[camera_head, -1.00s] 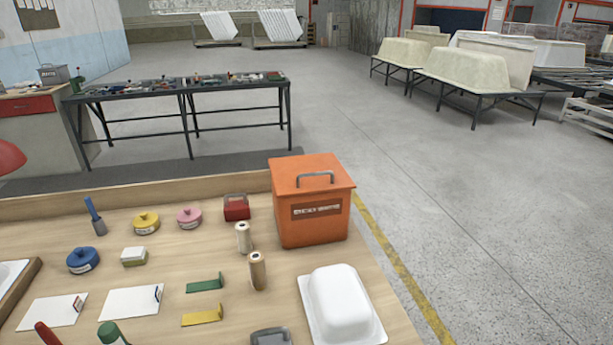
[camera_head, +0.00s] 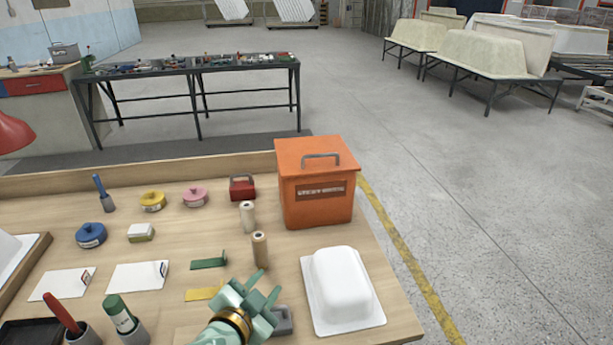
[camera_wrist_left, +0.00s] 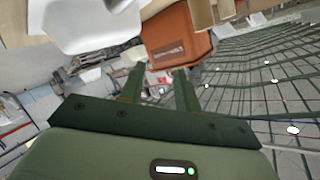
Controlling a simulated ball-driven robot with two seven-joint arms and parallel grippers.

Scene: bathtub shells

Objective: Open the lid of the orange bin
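The orange bin (camera_head: 315,200) stands upright at the back right of the wooden table in the head view. Its lid (camera_head: 318,158) is shut, with a grey handle (camera_head: 321,158) on top and a label on the front. The bin also shows in the left wrist view (camera_wrist_left: 175,40), tilted, beyond the fingers. My left gripper (camera_head: 258,292) is over the front of the table, in front of the bin and well apart from it. In the left wrist view its two fingers (camera_wrist_left: 160,88) are apart with nothing between them. My right gripper is not in view.
A white tub mould (camera_head: 342,288) lies right of my left gripper. Two wooden rolls (camera_head: 260,250) stand between the gripper and the bin. A red box (camera_head: 242,188) is left of the bin. Tapes, cards and brackets cover the left. The table edge is close on the right.

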